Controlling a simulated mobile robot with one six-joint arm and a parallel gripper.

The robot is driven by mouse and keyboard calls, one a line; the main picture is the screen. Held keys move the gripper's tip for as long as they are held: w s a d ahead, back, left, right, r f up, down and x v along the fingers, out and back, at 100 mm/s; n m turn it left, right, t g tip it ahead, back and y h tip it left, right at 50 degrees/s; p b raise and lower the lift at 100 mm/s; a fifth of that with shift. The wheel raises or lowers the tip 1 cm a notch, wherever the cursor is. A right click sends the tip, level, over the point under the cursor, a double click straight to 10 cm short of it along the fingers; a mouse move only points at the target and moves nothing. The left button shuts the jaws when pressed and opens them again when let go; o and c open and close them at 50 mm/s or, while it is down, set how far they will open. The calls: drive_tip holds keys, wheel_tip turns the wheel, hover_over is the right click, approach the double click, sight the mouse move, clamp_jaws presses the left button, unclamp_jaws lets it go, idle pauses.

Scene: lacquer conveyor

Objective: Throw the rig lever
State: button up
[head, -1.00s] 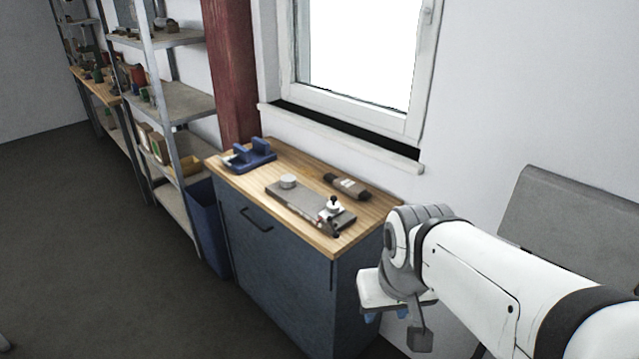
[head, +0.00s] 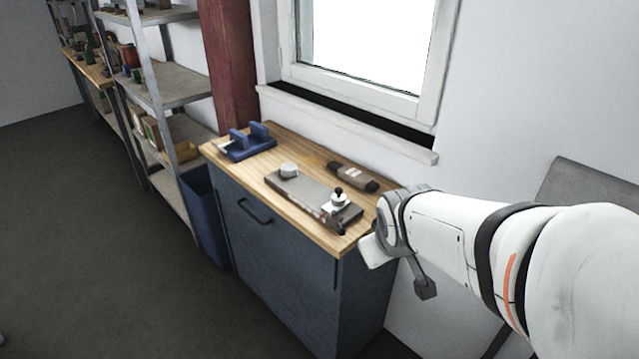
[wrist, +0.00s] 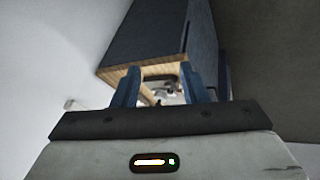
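The rig (head: 300,196) is a flat grey plate lying on the wooden top of a blue cabinet. It carries a pale round knob at its far left end and a white base with a black-knobbed lever (head: 339,194) near its right end. My gripper is at the cabinet's right edge in the head view, its fingers hidden there behind my wrist. In the wrist view my gripper (wrist: 163,88) shows two blue fingers spread apart with nothing between them. The rig's parts show small and blurred beyond the fingertips.
A blue hole punch-like tool (head: 248,142) stands at the back left of the cabinet top (head: 290,228). A dark brown device (head: 353,176) lies behind the rig, near the window sill (head: 345,122). A blue bin (head: 203,215) and metal shelves (head: 172,88) stand left of the cabinet.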

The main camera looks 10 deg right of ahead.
sight(344, 234)
drive_tip(key=w+d+f+n+t+b, duration=0.45)
drive_tip(key=w+f+n, duration=0.35)
drive_tip(key=w, duration=0.3)
drive_tip(key=w+a+f+n+t+y+b, duration=0.1)
drive_tip(key=w+a+n+t+y+b, duration=0.1)
drive_tip(key=w+a+n+y, duration=0.1)
drive_tip(key=w+a+f+n+t+y+b, duration=0.2)
drive_tip(key=n+y, duration=0.1)
drive_tip(key=n, duration=0.2)
drive_tip(key=w+a+f+n+t+y+b, duration=0.2)
drive_tip(key=w+a+n+y, duration=0.1)
drive_tip(key=n, duration=0.1)
drive_tip(key=shift+w+a+f+y, duration=0.1)
drive_tip(key=shift+w+a+y, duration=0.2)
clamp_jaws()
